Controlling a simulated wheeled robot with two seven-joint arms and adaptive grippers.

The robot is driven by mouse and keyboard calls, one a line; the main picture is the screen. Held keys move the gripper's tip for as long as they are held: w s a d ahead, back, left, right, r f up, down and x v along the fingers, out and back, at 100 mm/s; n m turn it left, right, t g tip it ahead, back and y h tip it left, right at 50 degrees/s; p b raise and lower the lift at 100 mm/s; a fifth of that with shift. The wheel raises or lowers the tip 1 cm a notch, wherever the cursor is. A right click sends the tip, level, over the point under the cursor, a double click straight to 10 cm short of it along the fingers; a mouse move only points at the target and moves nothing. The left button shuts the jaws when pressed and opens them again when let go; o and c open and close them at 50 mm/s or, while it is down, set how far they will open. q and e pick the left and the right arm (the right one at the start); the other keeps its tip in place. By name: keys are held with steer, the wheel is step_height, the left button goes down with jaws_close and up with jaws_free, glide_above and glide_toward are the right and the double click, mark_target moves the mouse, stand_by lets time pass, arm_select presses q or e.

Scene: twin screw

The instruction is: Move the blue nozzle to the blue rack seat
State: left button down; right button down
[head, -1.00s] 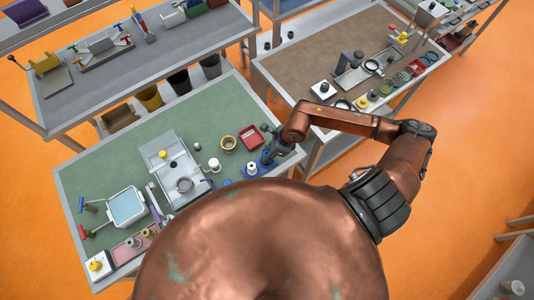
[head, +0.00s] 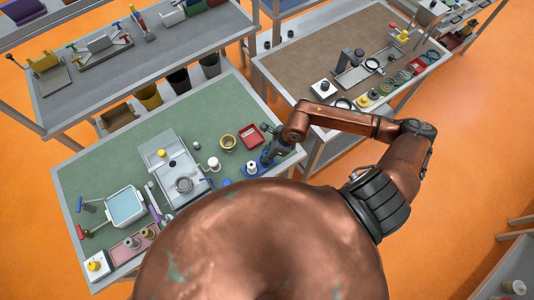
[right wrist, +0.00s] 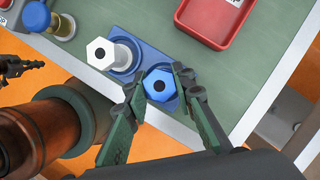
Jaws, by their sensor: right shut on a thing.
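The blue nozzle (right wrist: 160,86) has a hexagonal top with a dark hole. My right gripper (right wrist: 159,78) is shut on it, one finger on each side. The nozzle is at the right end of the blue rack (right wrist: 130,33), over or in the seat there; I cannot tell whether it rests fully in it. A white hexagonal nozzle (right wrist: 100,53) stands at the rack's other place, beside it. In the head view the right gripper (head: 275,146) is at the table's right edge, partly covering the blue rack (head: 262,170). My left gripper is not in view.
A red tray (head: 250,136) lies just behind the rack, and a brass ring (head: 228,142) is left of it. A grey fixture plate (head: 172,155) stands further left on the green table (head: 115,165). The table's edge is close to my right gripper.

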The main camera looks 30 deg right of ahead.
stand_by(0.3)
steer(key=c, duration=1.5)
jaws_free()
steer(key=shift+c, duration=0.2)
steer(key=o, duration=0.5)
steer(key=shift+o, duration=0.2)
steer(key=shift+r+p, duration=1.7)
steer(key=shift+r, duration=1.8)
